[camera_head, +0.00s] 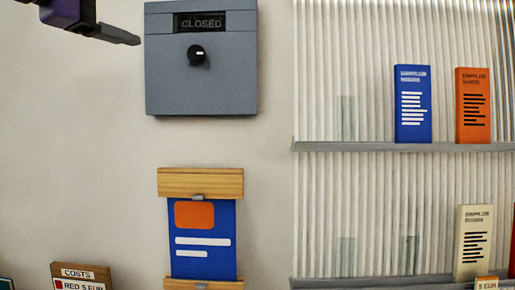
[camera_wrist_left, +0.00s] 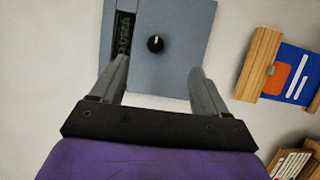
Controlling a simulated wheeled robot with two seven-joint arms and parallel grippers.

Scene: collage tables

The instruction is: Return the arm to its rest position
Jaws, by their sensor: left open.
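My left gripper (camera_wrist_left: 156,82) is open and empty in the left wrist view, its two grey fingers spread toward the wall. Part of its arm and one dark finger (camera_head: 118,35) show at the top left of the head view, left of the grey box. The grey box (camera_head: 225,80) has a black knob (camera_head: 196,55) and a display reading "CLOSED" (camera_head: 201,22). In the left wrist view the box (camera_wrist_left: 180,40) and knob (camera_wrist_left: 155,43) lie beyond the fingers; I cannot tell the gap. My right gripper is not in view.
A blue poster (camera_head: 203,245) hangs from a wooden holder (camera_head: 200,184) below the box. Shelves (camera_head: 400,147) at right hold a blue card (camera_head: 412,105), an orange card (camera_head: 473,106) and a cream card (camera_head: 472,244). A "COSTS" sign (camera_head: 82,273) stands at bottom left. The wall at left is bare.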

